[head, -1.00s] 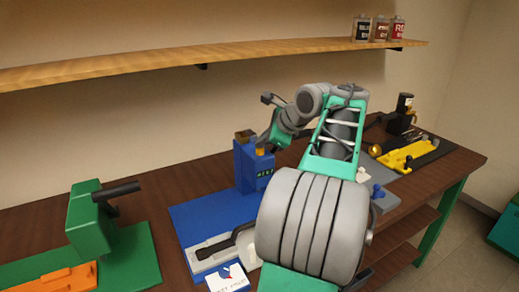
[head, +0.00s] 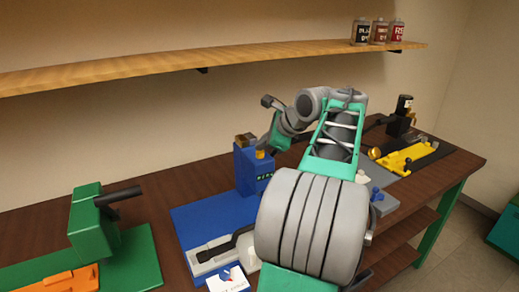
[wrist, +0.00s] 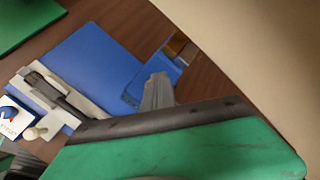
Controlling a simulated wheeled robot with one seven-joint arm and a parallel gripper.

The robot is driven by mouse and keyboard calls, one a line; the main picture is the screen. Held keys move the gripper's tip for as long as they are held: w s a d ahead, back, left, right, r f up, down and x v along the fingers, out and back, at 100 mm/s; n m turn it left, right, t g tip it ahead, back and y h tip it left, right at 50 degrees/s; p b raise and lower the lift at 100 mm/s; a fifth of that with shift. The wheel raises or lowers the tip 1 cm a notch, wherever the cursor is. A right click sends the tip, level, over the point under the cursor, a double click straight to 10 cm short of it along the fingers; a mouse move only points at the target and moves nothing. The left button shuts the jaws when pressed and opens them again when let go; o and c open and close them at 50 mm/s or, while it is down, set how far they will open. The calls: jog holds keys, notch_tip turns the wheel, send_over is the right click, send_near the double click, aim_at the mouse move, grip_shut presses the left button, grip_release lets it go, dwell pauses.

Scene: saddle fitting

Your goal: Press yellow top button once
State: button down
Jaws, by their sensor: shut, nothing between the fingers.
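The blue machine (head: 249,176) stands on the bench, with a green-lit display on its front. Its yellow top button (head: 260,154) sits on the upper face beside a brown block. My gripper (head: 264,148) is at the top of the machine, its tip close to the button; whether it touches I cannot tell. In the wrist view my grey fingers (wrist: 158,88) are together and empty, overlapping the machine's blue housing (wrist: 172,70). A yellow-brown part (wrist: 176,45) shows on the housing there; the fingertip's contact point is not clear.
A green machine (head: 92,222) with a black handle stands at left. A yellow fixture (head: 402,158) and a black device (head: 402,115) are at right. A wooden shelf (head: 200,66) with bottles runs above. A printed card (head: 228,279) lies at the machine's front.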

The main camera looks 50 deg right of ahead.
aim_at(263, 153)
jog(key=shift+r+p, duration=0.6)
notch_tip(263, 153, up, 5)
jog(key=p, duration=0.6)
jog(key=shift+r+p, duration=0.1)
jog(key=shift+p, duration=0.3)
